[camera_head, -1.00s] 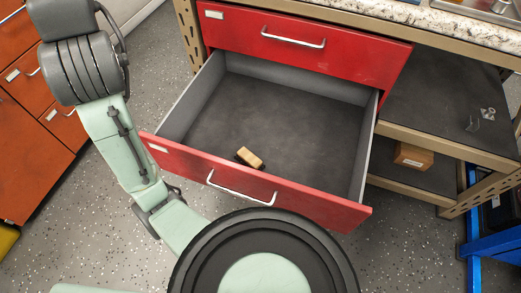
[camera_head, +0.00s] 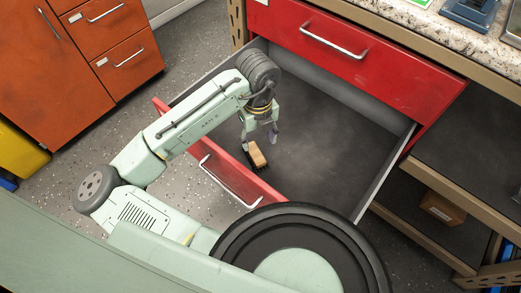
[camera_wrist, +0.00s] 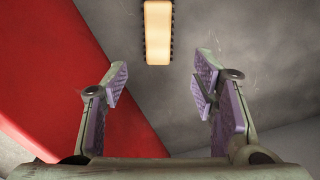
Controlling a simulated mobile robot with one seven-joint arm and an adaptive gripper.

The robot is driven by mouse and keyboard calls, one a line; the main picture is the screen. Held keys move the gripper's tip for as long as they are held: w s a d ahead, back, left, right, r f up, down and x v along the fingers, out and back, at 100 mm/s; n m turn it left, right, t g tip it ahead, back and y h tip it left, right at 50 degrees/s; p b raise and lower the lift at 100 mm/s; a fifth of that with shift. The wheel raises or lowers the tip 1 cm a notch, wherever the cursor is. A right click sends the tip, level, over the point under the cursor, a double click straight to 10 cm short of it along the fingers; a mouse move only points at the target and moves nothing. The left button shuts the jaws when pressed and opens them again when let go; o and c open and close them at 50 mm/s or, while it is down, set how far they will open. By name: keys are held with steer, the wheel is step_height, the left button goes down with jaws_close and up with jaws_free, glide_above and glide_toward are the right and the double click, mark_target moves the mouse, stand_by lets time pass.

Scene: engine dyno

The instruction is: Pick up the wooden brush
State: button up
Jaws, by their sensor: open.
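The wooden brush (camera_head: 257,154) lies on the floor of the open red drawer, near its front panel. It has a light wooden back and dark bristles along its edges. My gripper (camera_head: 260,133) reaches down into the drawer, close to the brush in the head view. In the wrist view the brush (camera_wrist: 158,32) is at the top centre, beyond the fingertips. My gripper (camera_wrist: 160,82) is open there, with nothing between its purple-padded fingers. I cannot tell its exact height above the drawer floor.
The drawer's red front panel (camera_head: 216,170) stands close to my arm, and it fills the left of the wrist view (camera_wrist: 55,80). The drawer floor (camera_head: 330,150) right of the brush is bare. A cardboard box (camera_head: 442,208) sits on a shelf at the right.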

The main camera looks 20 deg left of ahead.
mark_target(257, 156)
step_height(257, 156, down, 9)
steer(key=shift+a+f+p, duration=0.15)
steer(key=shift+p, duration=0.5)
jaws_close()
stand_by(0.5)
